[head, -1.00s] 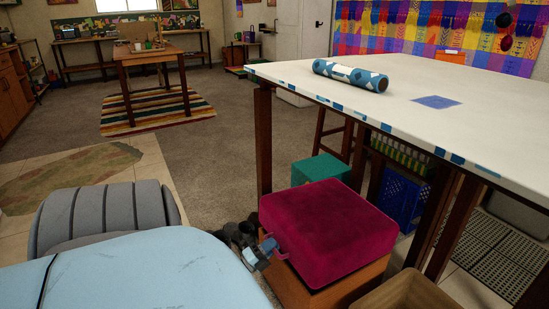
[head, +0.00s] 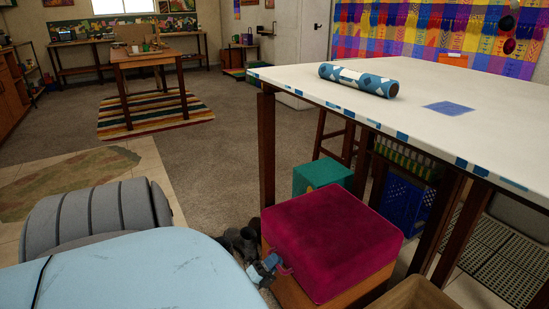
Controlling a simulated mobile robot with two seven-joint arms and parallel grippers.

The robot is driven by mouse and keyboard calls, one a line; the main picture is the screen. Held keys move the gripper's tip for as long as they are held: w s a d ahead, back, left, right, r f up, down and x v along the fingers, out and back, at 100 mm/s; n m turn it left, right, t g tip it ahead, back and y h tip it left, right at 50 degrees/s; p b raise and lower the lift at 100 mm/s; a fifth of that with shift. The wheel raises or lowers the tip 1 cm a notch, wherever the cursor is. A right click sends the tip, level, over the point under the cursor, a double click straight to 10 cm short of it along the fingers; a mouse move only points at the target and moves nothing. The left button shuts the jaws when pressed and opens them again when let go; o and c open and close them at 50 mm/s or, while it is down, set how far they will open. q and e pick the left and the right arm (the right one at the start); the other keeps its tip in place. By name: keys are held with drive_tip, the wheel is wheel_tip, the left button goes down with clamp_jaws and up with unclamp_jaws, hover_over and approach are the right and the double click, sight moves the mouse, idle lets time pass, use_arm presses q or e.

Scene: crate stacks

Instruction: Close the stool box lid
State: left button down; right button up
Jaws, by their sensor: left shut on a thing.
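The stool box (head: 287,289) is an orange-brown wooden box at the lower middle of the head view. Its lid (head: 330,238) is a thick magenta cushion that lies over the top of the box. A small pink handle loop (head: 285,269) sticks out from the lid's left side. My left gripper (head: 268,268) is at that side, shut on the handle; its fingers partly cover the loop. My right gripper is not in the view.
A white-topped table (head: 440,85) with a blue patterned roll (head: 358,80) stands behind and to the right. A teal box (head: 321,173) and a blue crate (head: 406,203) are under it. A brown bin (head: 414,294) is close at the box's right.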

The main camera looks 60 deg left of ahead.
use_arm(q)
drive_tip(key=c, duration=1.5)
unclamp_jaws()
drive_tip(key=shift+s+d+f, duration=0.1)
drive_tip(key=shift+d+f, duration=0.1)
drive_tip(key=shift+f, duration=0.45)
drive_tip(key=shift+o, duration=0.6)
drive_tip(key=shift+f+g, duration=0.25)
drive_tip(key=shift+g, duration=0.05)
drive_tip(key=v, duration=1.1)
drive_tip(key=shift+s, duration=0.25)
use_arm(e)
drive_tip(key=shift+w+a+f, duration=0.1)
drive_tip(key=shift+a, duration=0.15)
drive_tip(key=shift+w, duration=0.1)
use_arm(q)
drive_tip(key=shift+s, duration=0.1)
